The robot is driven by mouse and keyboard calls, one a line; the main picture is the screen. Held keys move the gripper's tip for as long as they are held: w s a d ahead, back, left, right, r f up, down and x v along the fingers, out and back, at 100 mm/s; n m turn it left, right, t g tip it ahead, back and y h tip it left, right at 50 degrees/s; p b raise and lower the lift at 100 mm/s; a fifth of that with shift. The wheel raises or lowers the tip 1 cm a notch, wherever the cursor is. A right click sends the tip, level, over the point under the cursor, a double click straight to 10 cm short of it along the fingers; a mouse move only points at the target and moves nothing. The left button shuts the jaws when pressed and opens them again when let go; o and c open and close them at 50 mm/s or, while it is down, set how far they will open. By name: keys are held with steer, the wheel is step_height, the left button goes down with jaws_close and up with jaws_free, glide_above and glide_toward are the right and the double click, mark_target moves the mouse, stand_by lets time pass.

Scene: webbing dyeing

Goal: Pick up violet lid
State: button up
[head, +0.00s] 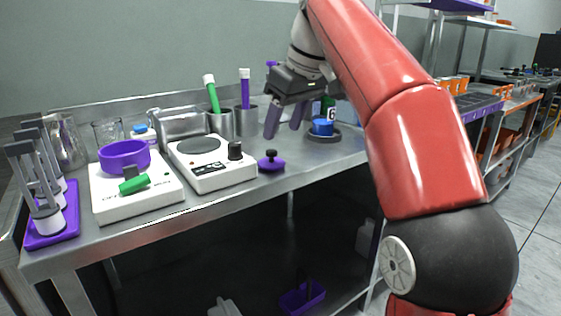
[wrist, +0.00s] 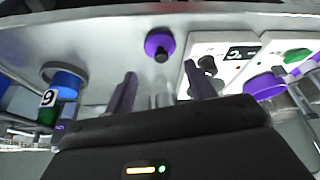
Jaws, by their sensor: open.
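The violet lid (head: 271,164) is a small round disc with a dark knob on top. It lies on the steel bench near the front edge, right of the white hotplate. In the wrist view the lid (wrist: 154,42) shows beyond the fingertips, roughly centred between them. My gripper (head: 283,129) is open and empty, with its violet fingers pointing down. It is above the bench, higher than the lid and further back, apart from it. The fingers also show in the wrist view (wrist: 160,77).
The white hotplate (head: 210,178) and a white scale (head: 136,203) with a violet bowl (head: 124,157) stand left of the lid. Metal cups (head: 246,121) with green and violet sticks stand behind. A blue container (head: 323,127) is to the right. Bench around the lid's right side is clear.

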mark_target(274, 151)
steer(key=b+x, duration=0.3)
steer(key=x, duration=0.5)
steer(key=shift+r, duration=0.15)
steer(key=c, duration=0.6)
